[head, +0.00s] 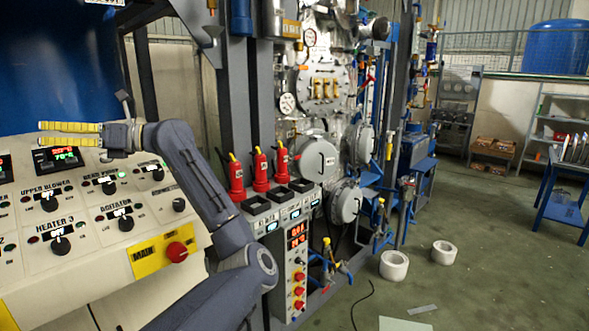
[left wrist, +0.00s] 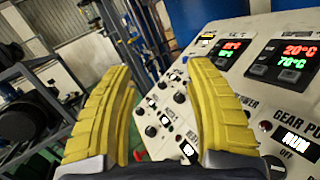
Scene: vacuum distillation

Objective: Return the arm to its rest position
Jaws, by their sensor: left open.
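My left gripper (head: 70,134) is in front of the sloped control panel (head: 110,235) at the left of the head view. Its two yellow fingers are apart and point to the left, with nothing between them. In the left wrist view the yellow fingers of the left gripper (left wrist: 165,110) stand open, with the panel (left wrist: 265,95) behind and to the right. My grey left arm bends down from the gripper past the panel's right edge. My right gripper is not in view.
The panel carries black knobs, a red MAIN button (head: 177,252) and lit displays (head: 58,158). Several red bottles with yellow tops (head: 236,178) stand right of the arm. Steel process equipment (head: 322,85) rises behind them. The green floor (head: 480,250) at right is mostly clear, with two white rings (head: 394,265).

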